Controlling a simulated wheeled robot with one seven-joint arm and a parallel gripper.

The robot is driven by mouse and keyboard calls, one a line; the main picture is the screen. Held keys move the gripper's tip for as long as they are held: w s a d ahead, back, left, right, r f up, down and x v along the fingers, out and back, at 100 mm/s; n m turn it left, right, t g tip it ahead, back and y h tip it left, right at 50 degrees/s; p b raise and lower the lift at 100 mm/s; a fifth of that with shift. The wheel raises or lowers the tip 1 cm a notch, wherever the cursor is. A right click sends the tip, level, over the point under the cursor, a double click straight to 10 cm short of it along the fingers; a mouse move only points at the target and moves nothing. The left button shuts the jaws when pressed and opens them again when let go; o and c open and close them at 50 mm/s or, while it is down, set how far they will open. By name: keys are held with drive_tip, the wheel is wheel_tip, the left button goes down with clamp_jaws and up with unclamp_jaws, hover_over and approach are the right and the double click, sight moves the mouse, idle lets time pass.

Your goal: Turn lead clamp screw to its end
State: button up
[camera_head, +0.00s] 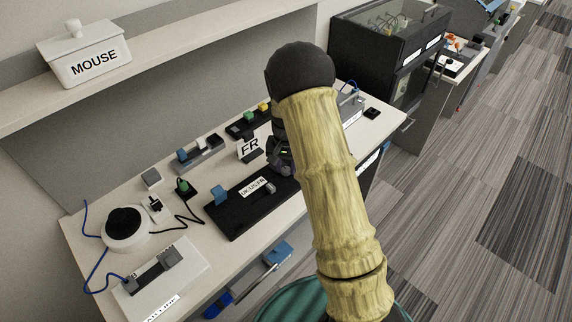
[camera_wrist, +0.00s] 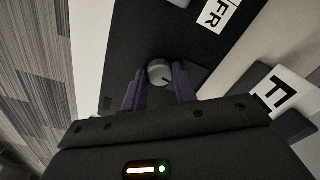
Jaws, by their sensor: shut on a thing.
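The lead clamp screw shows in the wrist view as a round grey knob (camera_wrist: 157,70) with a dark mark near its edge, on a black base. My gripper (camera_wrist: 160,82) has its two dark purple fingers shut on the knob, one on each side. In the head view, the black base (camera_head: 232,219) lies on the bench with a white label on top. My forearm and wrist cover its far right end, so the knob cannot be seen there. How far the screw is turned cannot be told.
A shelf (camera_head: 160,50) runs above the bench.

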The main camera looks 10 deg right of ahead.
drive_tip(key=m+p, duration=0.2)
drive_tip(key=m, duration=0.3)
drive_tip(key=shift+r+p, duration=0.15)
drive_tip(key=shift+p, duration=0.2)
drive_tip(key=m+p, duration=0.3)
drive_tip(key=m, duration=0.2)
drive_tip(key=shift+m, duration=0.3)
drive_tip(key=m+p, duration=0.3)
drive_tip(key=m, duration=0.2)
drive_tip(key=shift+m, duration=0.3)
drive_tip(key=shift+w+m+p, duration=0.1)
drive_tip(key=shift+m+p, duration=0.8)
drive_tip(key=shift+m, duration=1.1)
drive_tip(key=o, duration=1)
